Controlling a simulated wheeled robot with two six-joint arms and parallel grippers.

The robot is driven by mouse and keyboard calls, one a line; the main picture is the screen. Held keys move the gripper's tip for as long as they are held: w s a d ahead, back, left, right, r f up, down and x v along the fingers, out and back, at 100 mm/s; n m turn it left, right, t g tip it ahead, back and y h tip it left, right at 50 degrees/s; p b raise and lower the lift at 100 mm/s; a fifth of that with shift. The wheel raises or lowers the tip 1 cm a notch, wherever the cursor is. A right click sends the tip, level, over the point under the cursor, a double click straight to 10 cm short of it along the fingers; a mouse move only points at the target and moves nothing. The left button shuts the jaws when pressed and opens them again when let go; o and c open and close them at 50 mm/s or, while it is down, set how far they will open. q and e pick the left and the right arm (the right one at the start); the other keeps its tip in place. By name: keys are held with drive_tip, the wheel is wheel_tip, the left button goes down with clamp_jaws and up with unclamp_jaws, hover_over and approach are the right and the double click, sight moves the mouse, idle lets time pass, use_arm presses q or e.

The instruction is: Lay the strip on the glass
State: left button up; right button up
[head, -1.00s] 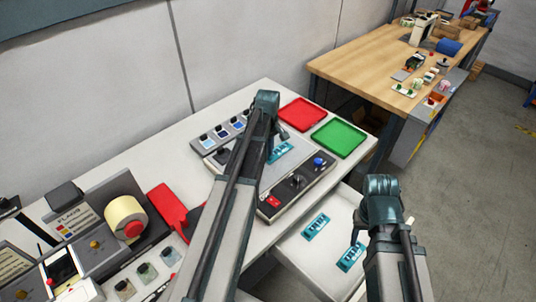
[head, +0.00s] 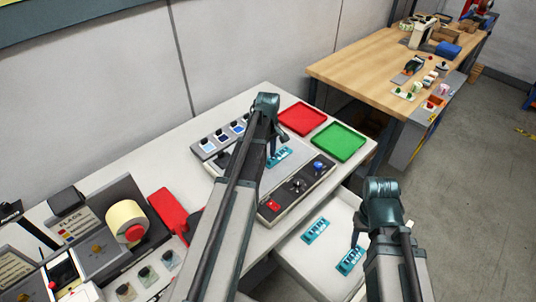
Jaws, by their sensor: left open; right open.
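A teal strip (head: 279,156) with white markings lies on the pale top plate of the grey machine (head: 294,207), which I take to be the glass. My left gripper (head: 273,146) is open, pointing down just at the left end of this strip. I cannot tell whether it touches it. Two similar strips lie on the white surface at lower right: one further left (head: 315,231) and one nearer (head: 350,261). My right gripper (head: 356,241) is open, just above the nearer strip's far end. My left arm hides part of the machine.
A red tray (head: 302,118) and a green tray (head: 339,142) sit empty behind the machine. A row of blue-toned samples (head: 222,137) lies along its left side. A label roll (head: 126,222) and a red part (head: 168,212) stand at left. A wooden bench (head: 360,75) is further back.

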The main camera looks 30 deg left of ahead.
use_arm(q)
wheel_tip(320, 180, up, 11)
drive_tip(key=p, duration=1)
drive_tip(key=s+d+m, duration=0.9)
drive_tip(key=d, duration=0.4)
drive_tip(key=s+d+m+y, duration=0.1)
drive_tip(key=s+d+m, duration=0.7)
drive_tip(key=d, duration=0.5)
drive_tip(key=shift+s+d+m, duration=0.3)
drive_tip(key=shift+s+m, duration=0.1)
drive_tip(key=shift+s, duration=0.35)
